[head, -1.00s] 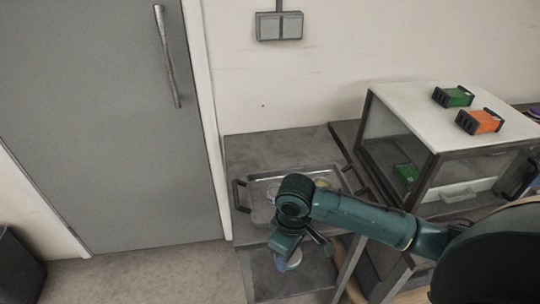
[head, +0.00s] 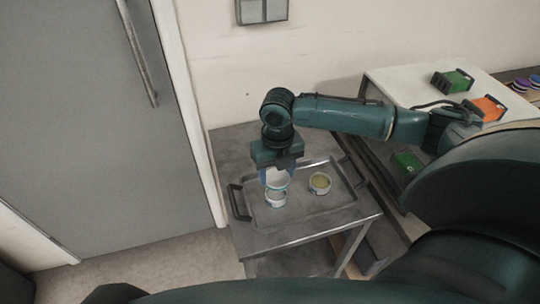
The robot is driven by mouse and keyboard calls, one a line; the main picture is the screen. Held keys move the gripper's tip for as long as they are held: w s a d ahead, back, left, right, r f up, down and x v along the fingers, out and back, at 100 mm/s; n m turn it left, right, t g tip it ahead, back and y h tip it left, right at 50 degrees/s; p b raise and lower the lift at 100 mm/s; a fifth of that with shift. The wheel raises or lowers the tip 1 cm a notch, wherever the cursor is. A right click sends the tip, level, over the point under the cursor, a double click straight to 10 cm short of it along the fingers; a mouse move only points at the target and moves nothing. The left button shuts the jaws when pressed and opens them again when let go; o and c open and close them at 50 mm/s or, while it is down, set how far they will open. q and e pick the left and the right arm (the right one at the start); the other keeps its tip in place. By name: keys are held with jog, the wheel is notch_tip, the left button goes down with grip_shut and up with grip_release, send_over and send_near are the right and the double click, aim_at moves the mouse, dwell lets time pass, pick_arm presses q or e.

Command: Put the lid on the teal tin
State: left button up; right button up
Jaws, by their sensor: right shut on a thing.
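My right gripper (head: 277,176) points down over the tray and is shut on a pale round lid (head: 278,181). The lid looks tilted, with its face partly toward me. Just below it in the picture stands a small pale tin (head: 276,200), close under the lid; whether they touch I cannot tell. A second small open tin (head: 320,184) with yellowish contents stands to the right on the same tray. The colours are too faint to tell for sure which tin is teal. The lid hides part of the nearer tin's top. My left gripper is not in view.
The metal tray (head: 310,217) with dark handles lies on a grey table (head: 236,152). A grey door (head: 85,130) is at left. The tray's front right is clear.

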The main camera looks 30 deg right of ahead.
aim_at(276, 173)
jog(key=shift+w+d+r+n, duration=0.25)
jog(key=shift+w+n, duration=0.2)
jog(key=shift+n, duration=0.35)
jog(key=shift+f, duration=0.1)
jog(key=shift+f+b, duration=0.75)
jog(key=shift+b, duration=0.2)
notch_tip(276, 173, down, 3)
jog(key=b, duration=0.3)
jog(key=shift+r, duration=0.2)
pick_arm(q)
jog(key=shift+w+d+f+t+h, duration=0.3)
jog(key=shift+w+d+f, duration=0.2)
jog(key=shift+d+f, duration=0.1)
pick_arm(e)
jog(key=shift+f, duration=0.6)
pick_arm(q)
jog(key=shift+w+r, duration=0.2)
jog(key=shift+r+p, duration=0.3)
jog(key=shift+p, duration=0.1)
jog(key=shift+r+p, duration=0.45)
pick_arm(e)
jog(key=shift+f, duration=0.15)
